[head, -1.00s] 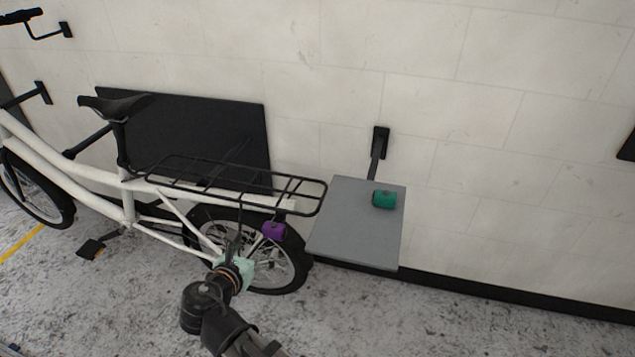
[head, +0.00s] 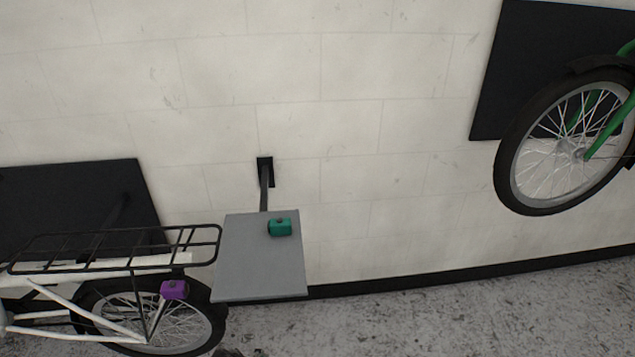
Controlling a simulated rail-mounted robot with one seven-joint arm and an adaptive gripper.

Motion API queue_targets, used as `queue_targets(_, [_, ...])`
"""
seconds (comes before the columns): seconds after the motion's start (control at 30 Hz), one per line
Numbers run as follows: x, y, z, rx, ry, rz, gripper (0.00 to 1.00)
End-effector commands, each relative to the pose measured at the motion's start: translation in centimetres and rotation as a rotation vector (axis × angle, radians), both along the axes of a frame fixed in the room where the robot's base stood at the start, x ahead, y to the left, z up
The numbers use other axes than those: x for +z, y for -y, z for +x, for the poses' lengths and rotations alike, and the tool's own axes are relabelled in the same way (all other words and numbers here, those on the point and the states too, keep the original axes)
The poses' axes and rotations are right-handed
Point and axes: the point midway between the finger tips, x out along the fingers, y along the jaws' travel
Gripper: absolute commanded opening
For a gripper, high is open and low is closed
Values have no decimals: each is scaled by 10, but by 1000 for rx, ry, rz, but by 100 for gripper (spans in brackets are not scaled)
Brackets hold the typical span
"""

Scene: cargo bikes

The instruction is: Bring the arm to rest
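My gripper is not visible in the head view now. Only a small dark piece, perhaps of my arm, shows at the bottom edge below the rear wheel. A purple block-like object (head: 174,289) is at the rear of the white cargo bike (head: 100,320), by the top of its rear wheel. A teal block-like object (head: 280,227) lies on the grey shelf (head: 258,275), near its back right corner.
The bike's black rear rack (head: 120,236) reaches close to the shelf's left edge. A wall bracket (head: 265,172) stands behind the shelf. A green bike's wheel (head: 566,150) is raised at the upper right. Bare floor (head: 480,315) lies at the lower right.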

Motion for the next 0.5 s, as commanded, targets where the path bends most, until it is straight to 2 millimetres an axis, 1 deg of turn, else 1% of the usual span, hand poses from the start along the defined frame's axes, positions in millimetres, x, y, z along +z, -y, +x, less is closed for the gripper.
queue_targets(0.03, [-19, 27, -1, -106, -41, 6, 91])
queue_targets(0.1, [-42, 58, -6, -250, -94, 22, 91])
queue_targets(0.17, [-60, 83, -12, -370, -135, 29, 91])
queue_targets(0.2, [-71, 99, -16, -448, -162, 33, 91])
queue_targets(0.27, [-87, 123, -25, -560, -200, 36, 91])
queue_targets(0.3, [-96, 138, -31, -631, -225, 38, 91])
queue_targets(0.37, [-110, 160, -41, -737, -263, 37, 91])
queue_targets(0.4, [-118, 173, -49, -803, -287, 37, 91])
queue_targets(0.5, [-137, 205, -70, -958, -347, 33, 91])
